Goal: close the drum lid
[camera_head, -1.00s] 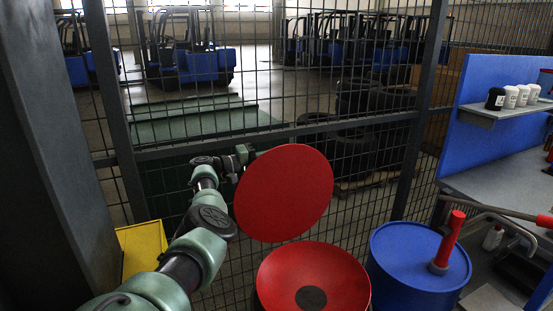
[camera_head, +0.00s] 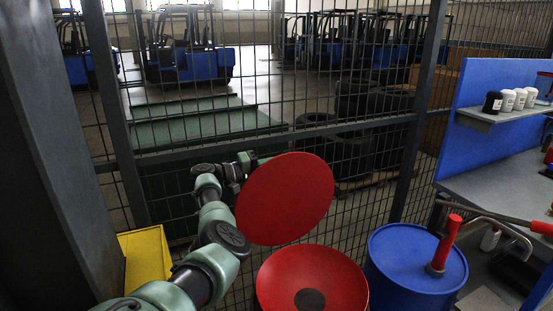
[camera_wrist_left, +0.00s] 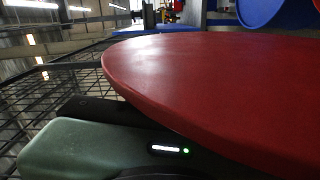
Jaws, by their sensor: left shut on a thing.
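The round red drum lid (camera_head: 285,198) stands raised and tilted above the red drum (camera_head: 330,262), whose funnel-shaped top with a dark centre is uncovered. My left arm comes in from the left, and its gripper (camera_head: 250,163) is at the lid's upper left edge, partly hidden behind the lid. In the left wrist view the red lid (camera_wrist_left: 215,85) fills much of the picture, right against the gripper. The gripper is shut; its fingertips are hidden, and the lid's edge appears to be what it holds. My right gripper is not in view.
A blue drum (camera_head: 405,255) with a red-handled pump (camera_head: 445,243) stands right of the red drum. A wire mesh fence (camera_head: 230,125) is close behind the lid. A yellow bin (camera_head: 146,255) is at left, a workbench (camera_head: 500,175) at right.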

